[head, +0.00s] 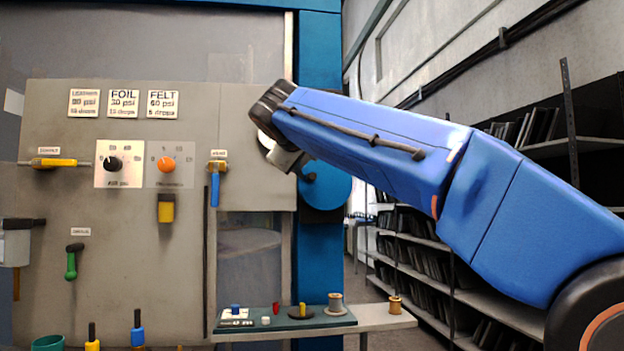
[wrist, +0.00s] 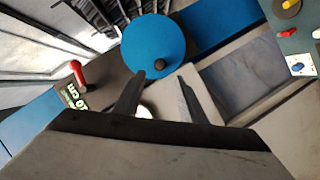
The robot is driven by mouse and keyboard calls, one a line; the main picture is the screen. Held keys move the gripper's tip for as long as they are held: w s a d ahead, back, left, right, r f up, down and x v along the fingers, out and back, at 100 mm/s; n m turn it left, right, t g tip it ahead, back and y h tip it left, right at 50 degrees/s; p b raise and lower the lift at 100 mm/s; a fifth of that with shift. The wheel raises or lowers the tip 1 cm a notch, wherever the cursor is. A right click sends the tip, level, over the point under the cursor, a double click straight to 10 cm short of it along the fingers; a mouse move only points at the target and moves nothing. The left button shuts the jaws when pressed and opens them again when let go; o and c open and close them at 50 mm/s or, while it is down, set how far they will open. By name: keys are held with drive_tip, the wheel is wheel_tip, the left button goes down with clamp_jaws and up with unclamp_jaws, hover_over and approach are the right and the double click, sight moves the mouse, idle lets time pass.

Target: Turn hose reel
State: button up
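The hose reel appears to be the round blue disc (head: 335,190) on the blue post, right of the grey panel. In the wrist view the blue disc (wrist: 150,35) faces me, with a dark round knob (wrist: 160,64) near its lower rim. My gripper (head: 306,176) is in front of the disc's left part and hides some of it. In the wrist view my gripper (wrist: 160,80) has its two fingers apart, with the knob showing just beyond and between the fingertips. I see no contact with the knob.
The grey panel (head: 130,215) carries dials, signs and valves. A shelf (head: 375,320) with small parts and spools sits below. Racks (head: 420,265) fill the right.

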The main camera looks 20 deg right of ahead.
sight(311, 175)
drive_tip(key=x, duration=1.1)
drive_tip(key=shift+w+d, duration=0.25)
drive_tip(key=shift+w, duration=0.05)
clamp_jaws()
